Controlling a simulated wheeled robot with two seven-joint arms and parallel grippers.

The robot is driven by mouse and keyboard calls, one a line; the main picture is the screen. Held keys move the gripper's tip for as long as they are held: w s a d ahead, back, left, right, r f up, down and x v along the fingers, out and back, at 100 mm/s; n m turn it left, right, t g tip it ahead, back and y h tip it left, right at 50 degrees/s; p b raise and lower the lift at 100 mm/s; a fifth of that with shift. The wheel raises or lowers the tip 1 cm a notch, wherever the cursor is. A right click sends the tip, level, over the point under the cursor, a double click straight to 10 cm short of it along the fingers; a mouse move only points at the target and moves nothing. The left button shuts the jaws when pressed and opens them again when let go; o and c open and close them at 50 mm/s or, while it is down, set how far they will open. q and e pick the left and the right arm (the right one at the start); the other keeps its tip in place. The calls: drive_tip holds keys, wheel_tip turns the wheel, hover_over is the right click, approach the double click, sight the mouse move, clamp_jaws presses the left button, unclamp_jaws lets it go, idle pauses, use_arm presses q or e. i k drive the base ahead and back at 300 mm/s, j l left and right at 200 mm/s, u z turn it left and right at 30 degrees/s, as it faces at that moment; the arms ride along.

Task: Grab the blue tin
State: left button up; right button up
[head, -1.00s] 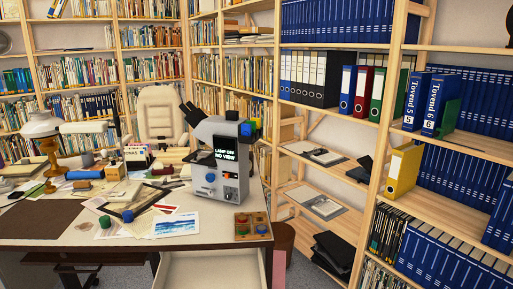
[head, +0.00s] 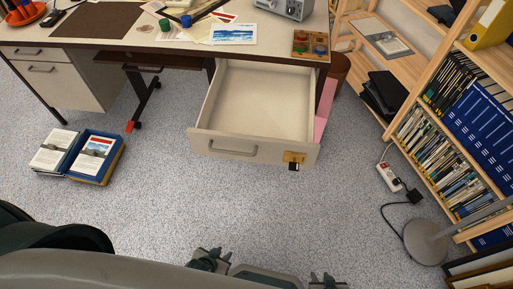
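A small round blue tin (head: 186,21) stands on the cluttered desk top, near the upper left of the head view. A similar green tin (head: 164,25) stands just left of it. My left gripper (head: 210,258) shows as dark parts at the bottom edge, low and far from the desk. My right gripper (head: 328,282) is further right, mostly cut off by the bottom edge. Whether either gripper is open or shut cannot be made out. Neither is near the blue tin.
An open, empty drawer (head: 258,100) juts from the desk toward me, with keys in its lock. A wooden tray (head: 310,45) with coloured pieces sits at the desk's right corner. An open binder (head: 84,155) lies on the floor left. A lamp base (head: 426,242) and cable are right.

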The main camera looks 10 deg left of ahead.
sight(186, 19)
drive_tip(key=i+j+z, duration=0.15)
drive_tip(key=j, duration=0.5)
drive_tip(key=i+j+z, duration=0.2)
drive_tip(key=j, duration=0.45)
drive_tip(key=j+z, duration=0.15)
drive_tip(key=j, duration=0.5)
drive_tip(key=k, duration=0.05)
